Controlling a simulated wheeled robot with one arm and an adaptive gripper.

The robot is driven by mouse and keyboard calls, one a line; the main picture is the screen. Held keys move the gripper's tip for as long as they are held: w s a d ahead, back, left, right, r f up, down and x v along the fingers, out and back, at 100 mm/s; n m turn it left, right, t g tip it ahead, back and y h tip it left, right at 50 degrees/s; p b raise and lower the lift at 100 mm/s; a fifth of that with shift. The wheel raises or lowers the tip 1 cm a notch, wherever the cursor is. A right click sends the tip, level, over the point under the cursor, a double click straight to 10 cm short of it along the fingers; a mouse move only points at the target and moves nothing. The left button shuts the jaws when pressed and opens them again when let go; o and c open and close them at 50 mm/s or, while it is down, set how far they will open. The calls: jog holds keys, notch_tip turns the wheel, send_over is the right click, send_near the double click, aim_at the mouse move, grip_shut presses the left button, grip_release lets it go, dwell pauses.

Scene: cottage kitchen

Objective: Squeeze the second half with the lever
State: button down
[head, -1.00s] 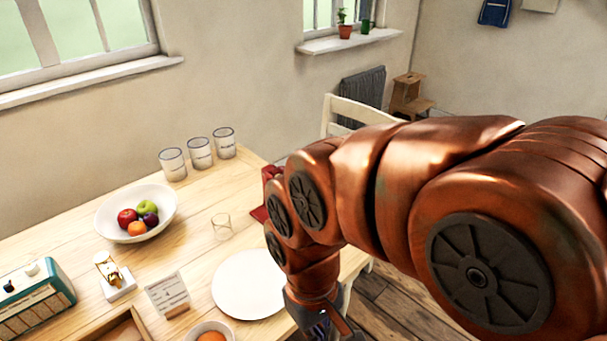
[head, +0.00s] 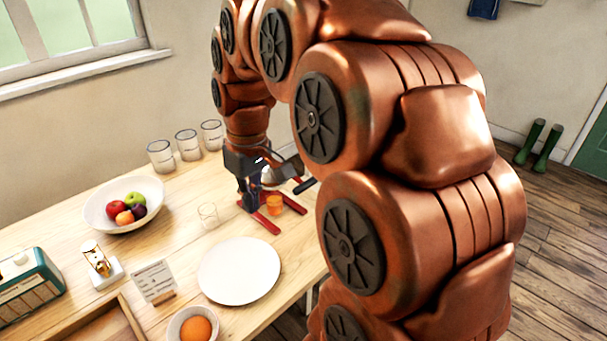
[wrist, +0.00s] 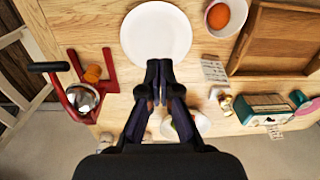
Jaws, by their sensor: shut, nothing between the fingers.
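A red press stands at the table's right end, partly hidden behind my gripper; its red base (head: 265,224) shows in the head view. In the wrist view its red frame (wrist: 69,97) stands at the left, with a round metal part (wrist: 82,98). The lever's black handle (head: 306,186) juts to the right, and also shows in the wrist view (wrist: 48,66). A small orange thing (head: 274,205) is at the press; I cannot tell whether it is juice or fruit. My gripper (head: 250,207) points down beside the press, shut and empty; its fingers (wrist: 157,98) meet in the wrist view.
A clear glass (head: 208,214) and a white plate (head: 239,271) are close to the press. A fruit bowl (head: 92,213), a card (head: 153,280), a bowl (head: 174,331) with an orange (head: 196,328) and a wooden tray (head: 126,316) stand further left. Three canisters (head: 187,145) line the back.

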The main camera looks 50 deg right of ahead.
jog(key=w+d+r+t, duration=0.1)
jog(key=w+d+r, duration=0.1)
jog(key=d, duration=0.4)
jog(key=w+d+r, duration=0.1)
jog(key=w+d, duration=0.2)
jog(key=d, duration=0.2)
jog(key=r, duration=0.2)
send_over(305, 183)
jog(key=shift+m+t+h, duration=0.3)
jog(key=shift+t, duration=0.1)
jog(key=f, duration=0.3)
jog(key=f+p, duration=0.1)
jog(key=f, duration=0.2)
jog(key=w+f+p, duration=0.1)
jog(key=f, duration=0.3)
jog(key=shift+f, duration=0.1)
jog(key=shift+s+d+f+p, duration=0.15)
jog(key=shift+f+p, duration=0.1)
jog(key=shift+f, duration=0.35)
jog(key=shift+s+a+f+p, duration=0.15)
jog(key=shift+f+p, duration=0.15)
jog(key=shift+f, duration=0.3)
jog(key=shift+s+d+f+p, duration=0.15)
jog(key=shift+f+p, duration=0.1)
jog(key=shift+f, duration=0.35)
jog(key=shift+f, duration=0.1)
